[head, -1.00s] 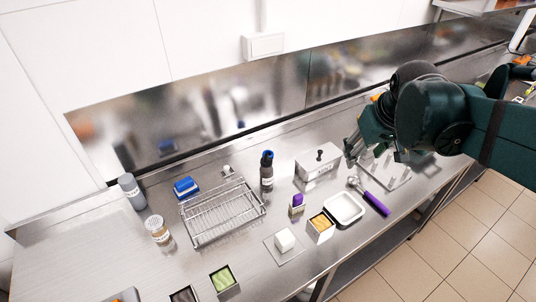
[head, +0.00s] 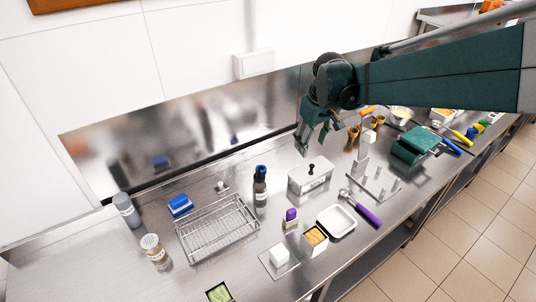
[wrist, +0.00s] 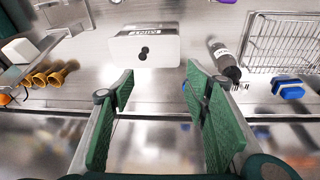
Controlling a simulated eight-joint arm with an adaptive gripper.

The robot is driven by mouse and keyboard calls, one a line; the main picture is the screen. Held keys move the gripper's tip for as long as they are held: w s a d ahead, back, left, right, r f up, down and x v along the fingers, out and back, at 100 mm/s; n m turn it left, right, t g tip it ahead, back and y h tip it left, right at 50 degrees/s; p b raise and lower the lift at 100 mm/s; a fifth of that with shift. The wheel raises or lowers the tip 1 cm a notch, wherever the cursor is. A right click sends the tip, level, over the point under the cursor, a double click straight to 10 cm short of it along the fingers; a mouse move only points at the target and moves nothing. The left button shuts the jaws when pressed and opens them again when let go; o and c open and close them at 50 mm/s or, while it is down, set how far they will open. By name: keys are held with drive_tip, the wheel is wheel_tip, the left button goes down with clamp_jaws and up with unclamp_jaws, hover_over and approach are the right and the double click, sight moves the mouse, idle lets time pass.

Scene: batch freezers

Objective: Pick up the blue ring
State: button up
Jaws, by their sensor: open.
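A blue ring-like band (head: 261,169) shows at the top of a dark labelled bottle (head: 260,190) in the head view. I cannot tell whether it is a loose ring or part of the cap. In the wrist view the bottle (wrist: 221,54) is at the upper right, its top near my right finger; a small blue patch (wrist: 185,87) shows at that finger's edge. My gripper (head: 313,143), also in the wrist view (wrist: 158,84), is open and empty. It hangs above the back of the counter, right of the bottle and apart from it.
The steel backsplash (head: 200,140) rises behind. Gold cups (head: 354,133) stand to the right.

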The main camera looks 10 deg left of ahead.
drive_tip(key=w+a+f+n+g+p, duration=0.1)
drive_tip(key=w+a+f, duration=0.3)
drive_tip(key=a, duration=0.1)
drive_tip(key=w+a+f+n+p, duration=0.1)
drive_tip(key=w+a+f+n, duration=0.15)
drive_tip(key=a, duration=0.35)
drive_tip(key=n+g+p, duration=0.1)
drive_tip(key=p, duration=0.1)
approach(261, 165)
drive_tip(key=s, duration=0.2)
drive_tip(key=shift+w+a+f+h, duration=0.1)
drive_tip(key=shift+w+f+h, duration=0.15)
drive_tip(key=shift+h, duration=0.15)
drive_tip(key=shift+f, duration=0.1)
drive_tip(key=shift+f, duration=1.2)
drive_tip(key=shift+f, duration=0.1)
drive_tip(key=shift+f, duration=2.5)
